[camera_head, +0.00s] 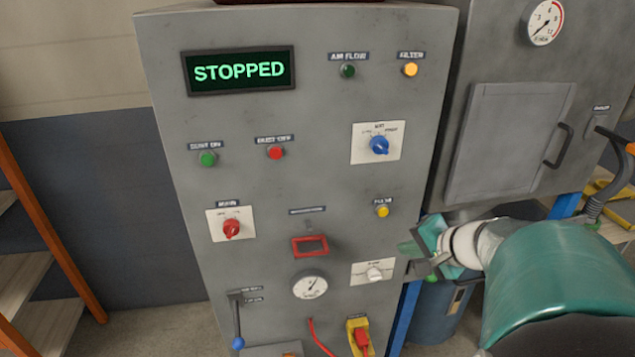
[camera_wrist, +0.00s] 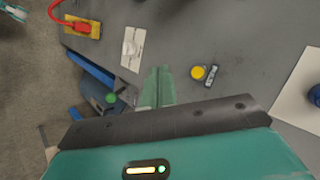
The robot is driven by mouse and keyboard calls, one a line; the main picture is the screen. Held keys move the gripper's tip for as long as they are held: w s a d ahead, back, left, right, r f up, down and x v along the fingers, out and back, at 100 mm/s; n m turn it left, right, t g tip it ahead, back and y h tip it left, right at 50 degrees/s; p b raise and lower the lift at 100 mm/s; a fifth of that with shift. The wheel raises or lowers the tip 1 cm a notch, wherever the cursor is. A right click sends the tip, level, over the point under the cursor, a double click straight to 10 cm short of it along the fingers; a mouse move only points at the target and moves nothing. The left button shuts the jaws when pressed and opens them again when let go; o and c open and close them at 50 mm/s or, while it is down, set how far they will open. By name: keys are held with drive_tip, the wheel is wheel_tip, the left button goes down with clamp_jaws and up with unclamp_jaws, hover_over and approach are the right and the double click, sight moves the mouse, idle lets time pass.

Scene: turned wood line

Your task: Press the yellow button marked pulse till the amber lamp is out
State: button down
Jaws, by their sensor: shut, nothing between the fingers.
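The yellow button (camera_head: 382,211) marked pulse is on the right side of the grey panel front, below the blue knob. It also shows in the wrist view (camera_wrist: 198,72), beside its small label plate. The amber lamp (camera_head: 410,69), under a label at the top right of the panel, looks bright, as if lit. My gripper (camera_head: 408,246) is shut and empty at the panel's right edge, lower and to the right of the yellow button. In the wrist view the closed fingers (camera_wrist: 158,78) are left of the button and apart from it in the picture.
The display (camera_head: 240,70) reads STOPPED. Near the button are a blue knob (camera_head: 379,145), a white switch (camera_head: 374,273) and a red-framed slot (camera_head: 310,246). A yellow socket with a red plug (camera_head: 361,339) is below. A grey cabinet (camera_head: 510,140) stands at right.

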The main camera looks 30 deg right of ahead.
drive_tip(key=w+d, duration=0.2)
drive_tip(key=w, duration=0.6)
drive_tip(key=shift+w+d, duration=0.25)
drive_tip(key=shift+w, duration=0.1)
idle(1.8)
drive_tip(key=shift+w+d, duration=0.1)
drive_tip(key=shift+w, duration=0.25)
drive_tip(key=shift+w+d, duration=0.1)
drive_tip(key=shift+w, duration=0.25)
idle(0.6)
drive_tip(key=shift+s, duration=0.15)
drive_tip(key=shift+s+a, duration=0.2)
drive_tip(key=shift+s, duration=0.4)
drive_tip(key=shift+s+a, duration=0.25)
drive_tip(key=shift+s, duration=0.55)
drive_tip(key=shift+s+a, duration=0.25)
drive_tip(key=shift+s, duration=0.55)
drive_tip(key=shift+s+a, duration=0.25)
drive_tip(key=shift+s, duration=0.55)
